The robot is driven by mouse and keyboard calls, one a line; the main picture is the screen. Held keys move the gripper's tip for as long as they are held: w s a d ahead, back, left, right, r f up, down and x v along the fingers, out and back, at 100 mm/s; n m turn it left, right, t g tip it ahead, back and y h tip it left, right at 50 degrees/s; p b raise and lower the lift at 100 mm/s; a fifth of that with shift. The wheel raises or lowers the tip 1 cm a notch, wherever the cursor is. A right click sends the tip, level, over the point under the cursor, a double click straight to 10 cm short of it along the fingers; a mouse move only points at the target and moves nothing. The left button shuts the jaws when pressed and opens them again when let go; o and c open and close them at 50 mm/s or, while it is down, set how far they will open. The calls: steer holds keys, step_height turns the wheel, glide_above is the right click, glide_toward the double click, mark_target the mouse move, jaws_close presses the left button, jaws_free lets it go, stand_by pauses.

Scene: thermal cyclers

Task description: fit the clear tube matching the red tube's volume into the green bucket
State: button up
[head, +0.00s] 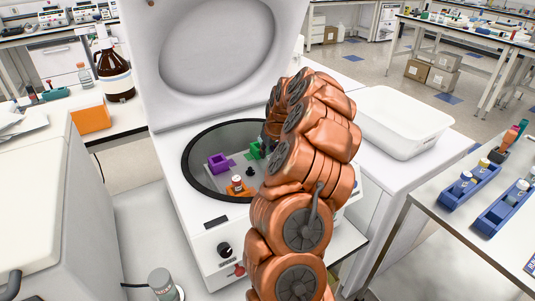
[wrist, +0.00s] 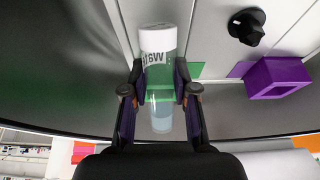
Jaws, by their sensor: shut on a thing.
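My gripper (wrist: 160,98) is shut on a clear tube (wrist: 160,125) with a white cap, a printed label and pale liquid low inside. The green bucket (head: 257,150) is in the open centrifuge (head: 205,222), partly behind my arm. Green (wrist: 167,86) shows at the tube's middle in the wrist view. I cannot tell whether the tube is in the bucket or in front of it. My gripper is hidden behind my arm in the head view. The red tube (head: 237,181) appears to stand in the orange bucket (head: 238,191).
A purple bucket (head: 218,163) is left of the green one, also in the wrist view (wrist: 278,76). A black knob (wrist: 247,26) rises from the rotor. The raised lid (head: 220,50) stands behind. Blue racks (head: 472,192) with tubes and a white tray (head: 403,124) are right.

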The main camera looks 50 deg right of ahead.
step_height(320, 180, up, 2)
steer(key=shift+r+b, duration=0.1)
steer(key=shift+b, duration=0.3)
steer(key=shift+s+r, duration=0.1)
steer(key=shift+r, duration=0.05)
steer(key=s+a+b, duration=0.1)
steer(key=s+a, duration=0.2)
steer(key=s, duration=0.1)
steer(key=s+a+r+b, duration=0.1)
steer(key=s+a, duration=0.2)
steer(key=a, duration=0.1)
steer(key=s+a+b, duration=0.2)
steer(key=s+a, duration=0.1)
steer(key=s, duration=0.1)
steer(key=shift+s+a+r, duration=0.25)
steer(key=shift+s+a, duration=0.1)
steer(key=shift+w+d, duration=0.35)
steer(key=w+d+p, duration=0.1)
steer(key=w+d, duration=0.2)
steer(key=w+d+f+p, duration=0.1)
steer(key=w+d, duration=0.2)
steer(key=w, duration=0.1)
steer(key=w+d+p, duration=0.2)
steer(key=w+d, duration=0.2)
steer(key=shift+w+f, duration=0.15)
steer(key=shift+f, duration=0.1)
steer(key=shift+f+p, duration=0.4)
steer(key=shift+f, duration=1.15)
